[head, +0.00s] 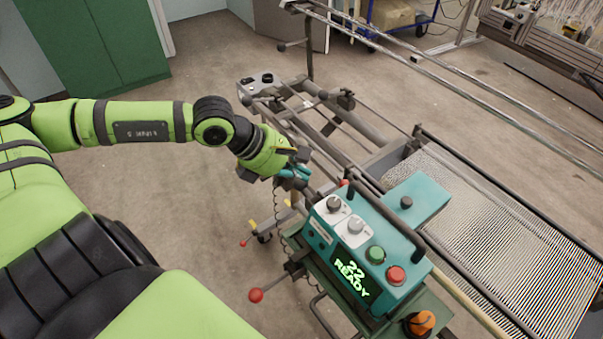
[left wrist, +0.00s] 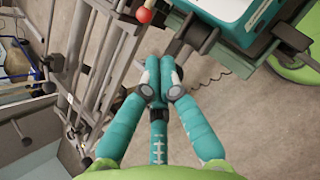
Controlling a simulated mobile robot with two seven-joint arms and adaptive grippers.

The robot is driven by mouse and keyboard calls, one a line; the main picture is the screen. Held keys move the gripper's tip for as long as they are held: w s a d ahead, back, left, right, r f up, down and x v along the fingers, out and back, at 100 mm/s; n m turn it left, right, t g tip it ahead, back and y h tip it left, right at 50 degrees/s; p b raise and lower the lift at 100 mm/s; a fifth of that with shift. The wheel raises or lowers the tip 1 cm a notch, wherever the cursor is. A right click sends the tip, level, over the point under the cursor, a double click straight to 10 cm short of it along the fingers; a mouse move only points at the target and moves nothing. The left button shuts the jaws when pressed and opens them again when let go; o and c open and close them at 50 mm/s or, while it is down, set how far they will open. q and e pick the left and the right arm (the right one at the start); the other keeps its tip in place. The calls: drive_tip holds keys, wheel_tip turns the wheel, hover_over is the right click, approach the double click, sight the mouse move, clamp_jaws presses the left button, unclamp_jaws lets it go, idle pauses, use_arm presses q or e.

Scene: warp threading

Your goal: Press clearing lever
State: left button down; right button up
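My left gripper (head: 295,177) is beside the far left end of the teal control box (head: 410,262), above the frame. In the left wrist view the teal fingers (left wrist: 158,82) are drawn together with nothing visible between them. A red-tipped lever (head: 345,183) stands just right of the gripper by the box. A red knob (left wrist: 145,15) shows beyond the fingertips in the left wrist view, apart from them. Another lever with a red ball (head: 256,295) sticks out from the box's near side. I cannot tell which is the clearing lever. My right gripper is not in view.
The box display (head: 351,278) reads "22 READY", beside knobs and green and red buttons. An orange knob (head: 421,322) is at the near end. The warp sheet (head: 510,235) spreads to the right, and metal rails (head: 340,130) run behind the gripper. Floor is open at left.

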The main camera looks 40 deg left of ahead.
use_arm(q)
drive_tip(key=r+p, duration=0.1)
drive_tip(key=r, duration=0.1)
drive_tip(key=d+r+p, duration=0.1)
drive_tip(key=r, duration=0.2)
drive_tip(key=shift+s+p, duration=0.2)
drive_tip(key=shift+p, duration=0.1)
drive_tip(key=shift+f, duration=0.1)
idle(0.9)
